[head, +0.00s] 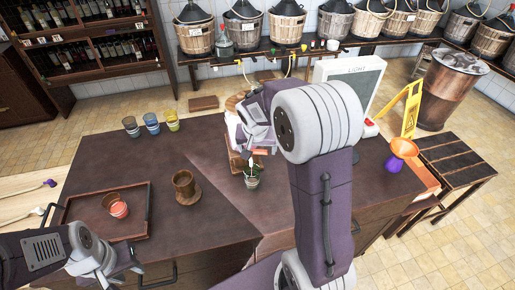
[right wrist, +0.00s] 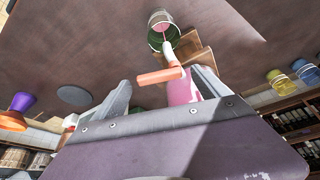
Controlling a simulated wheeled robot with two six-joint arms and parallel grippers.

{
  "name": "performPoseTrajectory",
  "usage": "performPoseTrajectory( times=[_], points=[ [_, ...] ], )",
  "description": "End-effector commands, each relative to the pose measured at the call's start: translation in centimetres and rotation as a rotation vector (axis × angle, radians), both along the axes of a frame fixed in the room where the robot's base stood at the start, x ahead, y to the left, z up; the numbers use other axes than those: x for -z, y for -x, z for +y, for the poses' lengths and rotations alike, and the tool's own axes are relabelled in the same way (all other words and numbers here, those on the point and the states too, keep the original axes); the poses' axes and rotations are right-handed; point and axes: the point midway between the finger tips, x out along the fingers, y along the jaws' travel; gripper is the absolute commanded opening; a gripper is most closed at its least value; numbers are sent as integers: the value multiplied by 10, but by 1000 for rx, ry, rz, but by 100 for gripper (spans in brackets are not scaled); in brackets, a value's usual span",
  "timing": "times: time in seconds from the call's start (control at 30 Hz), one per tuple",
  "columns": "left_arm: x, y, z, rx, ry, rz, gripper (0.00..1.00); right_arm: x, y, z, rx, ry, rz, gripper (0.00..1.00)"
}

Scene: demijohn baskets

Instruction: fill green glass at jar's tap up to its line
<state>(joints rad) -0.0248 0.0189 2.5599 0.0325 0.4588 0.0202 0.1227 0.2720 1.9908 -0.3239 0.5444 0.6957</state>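The green glass (head: 251,181) stands upright on the counter below the tap. In the right wrist view the green glass (right wrist: 163,32) shows its open mouth and a pale ring, with the tap's spout over it. I cannot tell its liquid level. The jar is mostly hidden behind my right arm. My right gripper (right wrist: 160,88) is open, its fingers on either side of the tap. My left gripper (head: 127,262) is beside the tray's front edge; its finger opening is unclear.
A brown tray (head: 140,222) holds a brown cup and a red glass (head: 119,209). A wooden mug (head: 184,184) stands near the middle. Blue and yellow glasses (head: 172,121) stand at the back left.

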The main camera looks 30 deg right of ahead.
Motion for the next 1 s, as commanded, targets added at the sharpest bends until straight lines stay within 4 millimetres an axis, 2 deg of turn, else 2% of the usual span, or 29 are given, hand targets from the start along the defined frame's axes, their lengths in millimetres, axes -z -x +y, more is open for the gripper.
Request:
performPoseTrajectory(
  times=[0.13, 0.23, 0.5, 0.6, 0.73, 1.0],
  points=[
    [0, 0, 0, 0, 0, 0, 36, -1, 0, 0, 0, 0, 0, 85],
    [1, 0, 0, 0, 0, 0, 36, -10, 2, 2, -2, 1, -4, 85],
    [3, 0, 0, 0, 0, 0, 36, -64, 21, 15, -2, 1, -5, 85],
    [4, 0, 0, 0, 0, 0, 36, -77, 26, 17, -1, 1, -4, 85],
    [4, 0, 0, 0, 0, 0, 36, -84, 29, 19, 0, 0, -1, 85],
    [3, 0, 0, 0, 0, 0, 36, -84, 29, 19, 0, 0, 0, 85]
  ],
)
